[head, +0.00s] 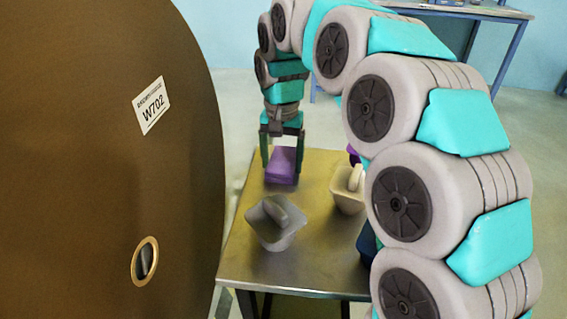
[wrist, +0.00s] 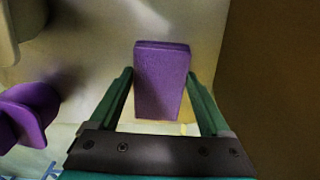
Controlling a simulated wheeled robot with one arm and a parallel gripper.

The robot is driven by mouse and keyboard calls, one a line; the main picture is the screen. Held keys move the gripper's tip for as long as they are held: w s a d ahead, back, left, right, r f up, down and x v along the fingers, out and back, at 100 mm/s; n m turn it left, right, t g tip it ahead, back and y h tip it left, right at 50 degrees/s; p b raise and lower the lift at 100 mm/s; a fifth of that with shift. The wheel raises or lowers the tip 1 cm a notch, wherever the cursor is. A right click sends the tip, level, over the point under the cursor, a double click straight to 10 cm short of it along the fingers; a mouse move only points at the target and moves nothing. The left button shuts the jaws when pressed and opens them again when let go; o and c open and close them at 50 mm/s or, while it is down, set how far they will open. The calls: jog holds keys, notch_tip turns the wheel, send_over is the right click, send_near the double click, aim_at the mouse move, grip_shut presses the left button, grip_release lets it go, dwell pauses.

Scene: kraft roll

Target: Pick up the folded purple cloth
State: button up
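The folded purple cloth (head: 281,165) is a thick block at the far left part of the metal table. My gripper (head: 282,172) points down over it, with one green finger on each side. In the wrist view the cloth (wrist: 162,82) fills most of the space between the fingertips of my gripper (wrist: 160,74). The fingertips are very close to its sides; I cannot tell whether they press on it. I also cannot tell whether the cloth rests on the table or is slightly above it.
The metal table (head: 310,262) also holds a grey container (head: 268,238) in front of the cloth and a cream one (head: 347,200) to the right. Another purple thing (wrist: 32,108) shows in the wrist view. A large brown roll (head: 90,200) stands close on the left.

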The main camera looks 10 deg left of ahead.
aim_at(282, 163)
jog(key=c, duration=0.8)
jog(key=shift+r+b, duration=0.3)
jog(key=shift+r, duration=4.7)
